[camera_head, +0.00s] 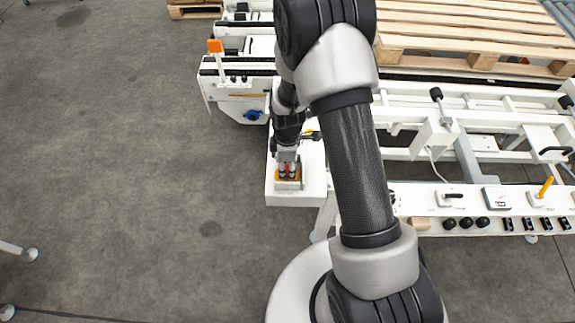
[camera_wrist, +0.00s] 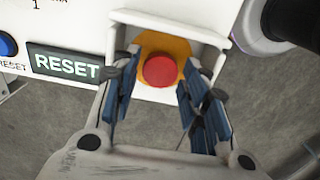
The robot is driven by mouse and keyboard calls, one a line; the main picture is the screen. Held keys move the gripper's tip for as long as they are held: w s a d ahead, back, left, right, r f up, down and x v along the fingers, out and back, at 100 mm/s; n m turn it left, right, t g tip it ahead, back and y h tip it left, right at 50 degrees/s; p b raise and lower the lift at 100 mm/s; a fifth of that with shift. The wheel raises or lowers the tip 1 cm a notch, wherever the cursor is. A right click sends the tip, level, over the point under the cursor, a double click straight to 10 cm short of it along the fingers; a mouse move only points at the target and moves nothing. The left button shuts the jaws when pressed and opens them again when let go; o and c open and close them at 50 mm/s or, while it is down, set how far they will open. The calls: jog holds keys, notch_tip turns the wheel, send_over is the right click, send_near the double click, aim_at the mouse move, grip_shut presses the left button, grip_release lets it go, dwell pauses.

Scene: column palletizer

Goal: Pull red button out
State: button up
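The red button (camera_wrist: 160,70) is a round red cap on a yellow base (camera_wrist: 172,44), set in a white box-like housing in the wrist view. My gripper (camera_wrist: 157,84) is open, with its two dark blue fingers apart on the left and right of the button. A gap shows between the left finger and the cap; the right finger lies close to the cap's edge, and I cannot tell if it touches. In the head view my gripper (camera_head: 287,164) points down over the yellow base on a white box, and mostly hides the button.
A RESET label (camera_wrist: 66,66) and a blue button (camera_wrist: 6,44) are left of the housing. The white box (camera_head: 296,199) sits at the left end of a white machine frame. Wooden pallets (camera_head: 480,35) lie at the upper right.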

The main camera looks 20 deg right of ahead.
notch_tip(320, 180, up, 12)
dwell(0.6)
dwell(0.5)
